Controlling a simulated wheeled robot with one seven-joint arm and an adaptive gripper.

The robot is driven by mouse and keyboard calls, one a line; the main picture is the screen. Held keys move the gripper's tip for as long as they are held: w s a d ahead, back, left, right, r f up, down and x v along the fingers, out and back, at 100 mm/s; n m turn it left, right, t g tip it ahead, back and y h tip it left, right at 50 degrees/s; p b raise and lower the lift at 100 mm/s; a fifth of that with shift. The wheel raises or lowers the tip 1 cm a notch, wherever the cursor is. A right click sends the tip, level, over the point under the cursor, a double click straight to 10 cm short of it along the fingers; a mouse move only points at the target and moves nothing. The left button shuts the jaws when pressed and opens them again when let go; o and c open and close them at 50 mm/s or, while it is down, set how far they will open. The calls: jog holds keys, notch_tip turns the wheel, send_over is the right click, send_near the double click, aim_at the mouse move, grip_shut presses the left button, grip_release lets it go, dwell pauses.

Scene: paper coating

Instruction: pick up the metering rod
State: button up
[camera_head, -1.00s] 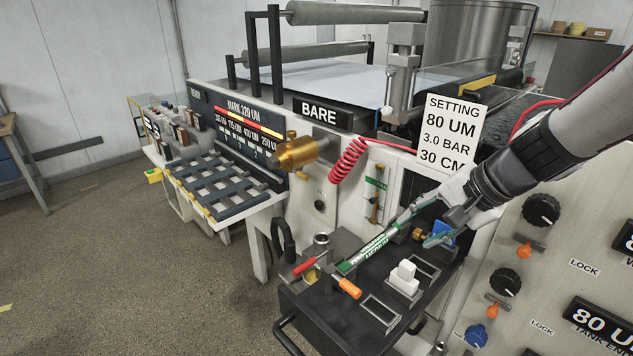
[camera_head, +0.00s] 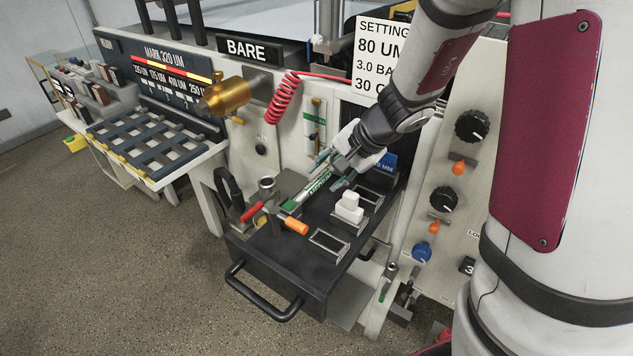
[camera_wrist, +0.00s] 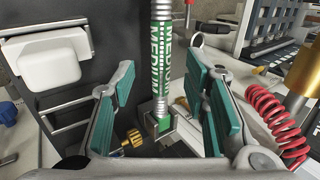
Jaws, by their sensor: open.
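The metering rod, a thin metal rod with a green label reading MEDIUM, shows in the wrist view (camera_wrist: 161,62). In the head view the rod (camera_head: 314,187) lies slanted over the black tray, its upper part hidden behind my gripper. My gripper (camera_head: 335,172) is at the rod's upper end. In the wrist view my gripper (camera_wrist: 165,92) is open, with one green-padded finger on each side of the rod and visible gaps to both. The rod's lower end in that view meets a small metal holder with a green face.
The black tray (camera_head: 268,262) also carries a white block (camera_head: 349,208), orange (camera_head: 296,226) and red handles, and empty framed slots. A red coiled hose (camera_head: 284,98) and brass cylinder (camera_head: 227,95) stick out nearby. A knob panel (camera_head: 455,200) stands to the right.

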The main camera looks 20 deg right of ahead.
aim_at(318, 181)
jog(key=shift+x, duration=1.95)
jog(key=shift+d, duration=0.1)
jog(key=shift+c, duration=0.2)
jog(key=shift+w, duration=0.1)
grip_shut()
